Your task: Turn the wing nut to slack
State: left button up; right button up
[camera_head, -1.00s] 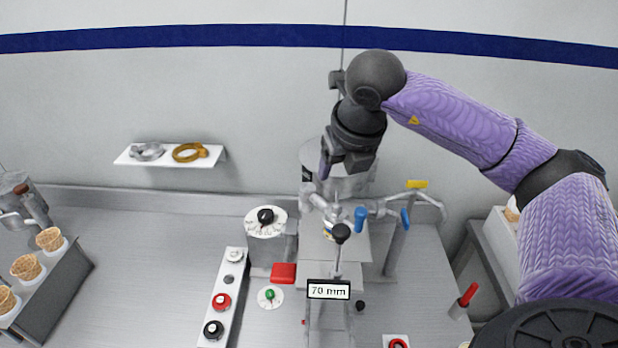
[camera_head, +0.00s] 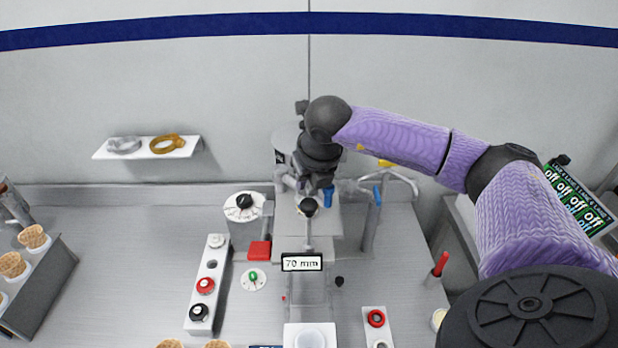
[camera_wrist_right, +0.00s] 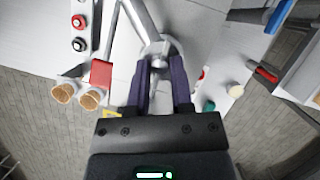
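My right gripper (camera_head: 312,190) reaches down over the metal machine behind the "70 mm" display. In the right wrist view its two dark purple fingers (camera_wrist_right: 160,66) stand apart, one on each side of a small grey metal piece. This piece (camera_wrist_right: 158,62) sits on a pale metal fitting and may be the wing nut; its wings are not clear. I cannot tell whether the fingers touch it. In the head view the gripper hides that spot. My left gripper is in neither current view.
A black-knobbed lever (camera_head: 307,207) stands just in front of the gripper. A blue handle (camera_head: 328,195) and a pipe with a yellow handle (camera_head: 387,163) are close on the right. The display (camera_head: 301,263), a red block (camera_head: 259,250) and a button strip (camera_head: 208,285) lie nearer.

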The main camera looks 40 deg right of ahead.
grip_shut()
jog(key=n+y+b, duration=0.1)
jog(key=n, duration=0.1)
jog(key=shift+d+n, duration=0.1)
jog(key=shift+n, duration=0.3)
jog(key=n+y+b, duration=0.1)
jog(key=n, duration=0.2)
jog(key=shift+d+n+y, duration=0.1)
jog(key=shift+n+y, duration=0.2)
jog(key=n+y, duration=0.1)
jog(key=n, duration=0.1)
jog(key=shift+r+n, duration=0.1)
jog(key=shift+n, duration=0.3)
jog(key=n+g+y, duration=0.1)
jog(key=n, duration=0.2)
jog(key=shift+w+d+n+p, duration=0.1)
jog(key=shift+d+n+p, duration=0.05)
jog(key=shift+n+p, duration=0.2)
jog(key=shift+w+n+g+y, duration=0.1)
jog(key=shift+n+g+y, duration=0.3)
jog(key=shift+n, duration=0.9)
jog(key=shift+n+g+y, duration=0.1)
jog(key=shift+n+g, duration=0.5)
jog(key=shift+n, duration=0.65)
jog(key=o, duration=0.8)
grip_release()
jog(key=shift+d, duration=0.1)
